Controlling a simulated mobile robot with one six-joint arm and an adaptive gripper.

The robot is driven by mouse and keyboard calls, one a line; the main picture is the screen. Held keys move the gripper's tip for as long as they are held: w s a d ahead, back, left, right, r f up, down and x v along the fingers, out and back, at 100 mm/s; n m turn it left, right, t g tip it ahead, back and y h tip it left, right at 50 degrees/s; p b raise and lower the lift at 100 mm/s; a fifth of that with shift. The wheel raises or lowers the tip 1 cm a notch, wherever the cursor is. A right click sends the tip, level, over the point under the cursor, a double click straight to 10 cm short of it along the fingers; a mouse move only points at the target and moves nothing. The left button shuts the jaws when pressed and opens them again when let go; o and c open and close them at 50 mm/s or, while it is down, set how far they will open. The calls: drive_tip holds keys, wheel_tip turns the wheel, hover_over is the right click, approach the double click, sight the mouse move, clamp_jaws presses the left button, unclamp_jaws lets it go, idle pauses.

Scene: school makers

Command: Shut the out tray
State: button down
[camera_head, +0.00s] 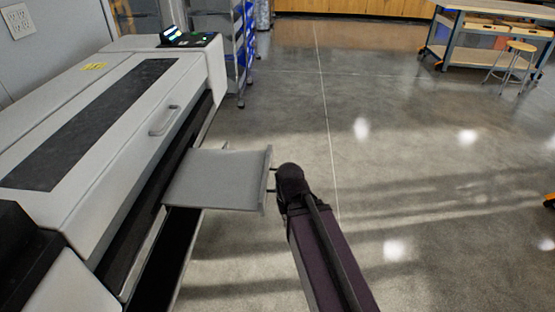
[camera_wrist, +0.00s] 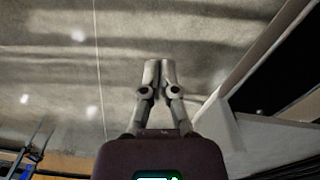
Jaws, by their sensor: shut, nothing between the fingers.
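The out tray (camera_head: 215,180) is a flat grey panel with a raised outer edge. In the head view it sticks out to the right from the slot in the front of a large white machine (camera_head: 130,110). My gripper (camera_head: 272,180) is just to the right of the tray's outer edge, with its tips pointing toward it. I cannot tell whether they touch. In the wrist view my gripper (camera_wrist: 158,64) has its fingers together with nothing between them. A pale grey panel shows at the right there, probably the tray.
The machine has a handle (camera_head: 164,120) on its cover and a small control panel (camera_head: 187,38) at its far end. A shelf rack with blue bins (camera_head: 243,40) stands beyond it. A workbench (camera_head: 490,45) and stool (camera_head: 512,62) are far right. The concrete floor between is clear.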

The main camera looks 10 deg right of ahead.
drive_tip(key=shift+a, duration=0.1)
drive_tip(key=w+d+f+m+t+y+b, duration=0.1)
drive_tip(key=w+f+y+b, duration=0.2)
drive_tip(key=w+y+b, duration=0.3)
drive_tip(key=w+d+f+m+y+b, duration=0.1)
drive_tip(key=w+f+y+b, duration=0.2)
drive_tip(key=w+b, duration=0.3)
drive_tip(key=w+d+r+t+y+b, duration=0.2)
drive_tip(key=w+d+r+y, duration=0.1)
drive_tip(key=d, duration=0.4)
drive_tip(key=w+d+r+m+t+y+b, duration=0.1)
drive_tip(key=w+d+r+t+y+b, duration=0.1)
drive_tip(key=w+d, duration=0.5)
wheel_tip(320, 180, up, 2)
drive_tip(key=y+b, duration=0.1)
drive_tip(key=y, duration=0.2)
drive_tip(key=shift+w+d+m+t, duration=0.15)
drive_tip(key=shift+w+m+t, duration=0.1)
drive_tip(key=shift+m+t, duration=0.05)
drive_tip(key=shift+r, duration=0.1)
drive_tip(key=x, duration=1.4)
